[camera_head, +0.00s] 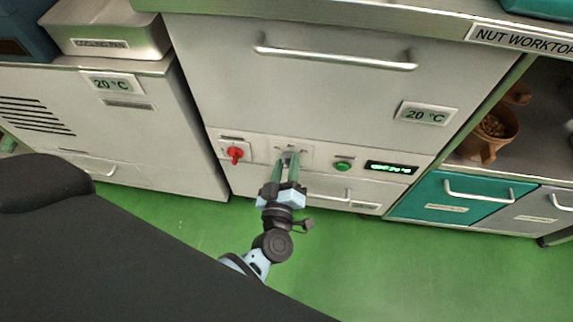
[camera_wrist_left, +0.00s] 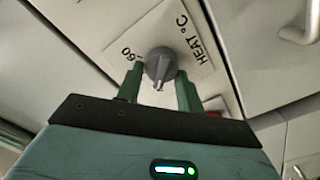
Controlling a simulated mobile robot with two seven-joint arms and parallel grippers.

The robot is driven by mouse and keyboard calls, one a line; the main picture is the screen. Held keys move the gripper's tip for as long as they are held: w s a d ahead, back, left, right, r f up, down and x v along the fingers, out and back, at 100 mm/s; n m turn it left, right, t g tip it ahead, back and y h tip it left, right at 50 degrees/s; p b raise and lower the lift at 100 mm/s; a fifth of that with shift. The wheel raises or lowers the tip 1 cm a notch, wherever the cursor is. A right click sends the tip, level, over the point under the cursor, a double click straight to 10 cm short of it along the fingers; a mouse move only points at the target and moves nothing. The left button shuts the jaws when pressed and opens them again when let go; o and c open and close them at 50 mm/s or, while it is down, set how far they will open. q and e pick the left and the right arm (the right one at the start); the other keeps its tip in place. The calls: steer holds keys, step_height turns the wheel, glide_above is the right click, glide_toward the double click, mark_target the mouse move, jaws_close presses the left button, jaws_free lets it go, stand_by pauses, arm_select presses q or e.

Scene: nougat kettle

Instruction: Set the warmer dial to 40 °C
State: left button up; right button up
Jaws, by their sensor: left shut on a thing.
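The warmer dial (camera_wrist_left: 160,66) is a grey round knob with a pointer ridge, on a pale plate (camera_wrist_left: 187,32) marked "HEAT °C". A "60" shows on the plate in the left wrist view; the other scale marks are hidden or out of view. My left gripper (camera_head: 290,156) reaches the control strip from below, and its green fingers (camera_wrist_left: 160,80) are shut on the dial, one on each side. In the head view the fingers mostly hide the dial. My right gripper is in neither view.
A red switch (camera_head: 235,154) sits left of the dial, a green button (camera_head: 342,166) and a lit green display (camera_head: 391,168) right of it. A drawer handle (camera_head: 335,59) runs above. The green floor (camera_head: 350,250) in front is clear. A wooden cup (camera_head: 490,135) stands far right.

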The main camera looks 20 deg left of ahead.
arm_select(q)
steer(key=shift+n, duration=0.7)
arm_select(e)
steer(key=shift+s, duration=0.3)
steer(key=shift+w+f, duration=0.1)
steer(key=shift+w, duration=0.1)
arm_select(q)
steer(key=o, duration=1)
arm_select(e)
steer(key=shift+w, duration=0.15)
